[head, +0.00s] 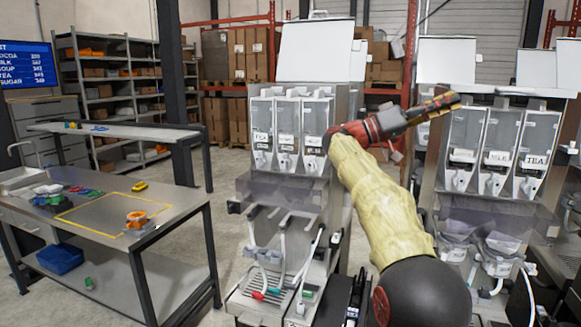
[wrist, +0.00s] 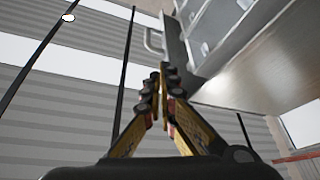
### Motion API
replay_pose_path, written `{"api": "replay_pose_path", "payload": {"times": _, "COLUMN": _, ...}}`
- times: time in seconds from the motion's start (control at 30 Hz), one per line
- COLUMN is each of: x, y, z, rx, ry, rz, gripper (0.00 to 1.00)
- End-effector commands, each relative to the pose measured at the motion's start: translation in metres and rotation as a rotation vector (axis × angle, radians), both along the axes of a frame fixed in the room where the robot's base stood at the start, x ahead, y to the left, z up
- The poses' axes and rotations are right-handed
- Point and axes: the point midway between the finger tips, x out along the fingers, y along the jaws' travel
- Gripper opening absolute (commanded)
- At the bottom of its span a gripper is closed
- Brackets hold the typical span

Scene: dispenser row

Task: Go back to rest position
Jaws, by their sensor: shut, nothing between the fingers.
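My gripper (head: 446,103) is raised at the end of my arm, in front of the gap between the two dispenser units, and points to the right. In the wrist view my gripper (wrist: 164,75) has its fingertips together with nothing between them. The left dispenser unit (head: 312,60) has several labelled canisters (head: 287,133) in a row. The right dispenser unit (head: 480,208) has a similar row, with one canister labelled TEA (head: 537,150). My arm hides part of the space between the units. In the wrist view a grey cabinet-like body (wrist: 225,60) fills the upper right.
A steel workbench (head: 185,195) stands at the left with an orange item (head: 137,219) inside a yellow outline. A blue bin (head: 60,259) sits on its lower shelf. Shelving (head: 110,75) and a menu screen (head: 28,64) are behind. Open floor lies between bench and left unit.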

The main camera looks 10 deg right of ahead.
Motion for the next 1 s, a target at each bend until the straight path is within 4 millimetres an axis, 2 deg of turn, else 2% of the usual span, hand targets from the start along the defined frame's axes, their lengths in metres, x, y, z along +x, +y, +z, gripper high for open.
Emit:
{"api": "replay_pose_path", "payload": {"times": 0.07, "x": -0.009, "y": -0.008, "z": -0.001, "rx": 0.072, "ry": 0.046, "rz": 0.026, "gripper": 0.00}}
{"api": "replay_pose_path", "payload": {"times": 0.17, "x": -0.022, "y": -0.020, "z": -0.017, "rx": 0.211, "ry": 0.141, "rz": 0.079, "gripper": 0.00}}
{"api": "replay_pose_path", "payload": {"times": 0.3, "x": -0.047, "y": -0.027, "z": -0.058, "rx": 0.427, "ry": 0.288, "rz": 0.179, "gripper": 0.00}}
{"api": "replay_pose_path", "payload": {"times": 0.47, "x": -0.084, "y": -0.016, "z": -0.116, "rx": 0.659, "ry": 0.434, "rz": 0.315, "gripper": 0.00}}
{"api": "replay_pose_path", "payload": {"times": 0.67, "x": -0.144, "y": 0.023, "z": -0.200, "rx": 0.927, "ry": 0.572, "rz": 0.512, "gripper": 0.00}}
{"api": "replay_pose_path", "payload": {"times": 0.87, "x": -0.213, "y": 0.085, "z": -0.284, "rx": 1.168, "ry": 0.652, "rz": 0.734, "gripper": 0.00}}
{"api": "replay_pose_path", "payload": {"times": 1.0, "x": -0.262, "y": 0.137, "z": -0.339, "rx": 1.318, "ry": 0.664, "rz": 0.899, "gripper": 0.00}}
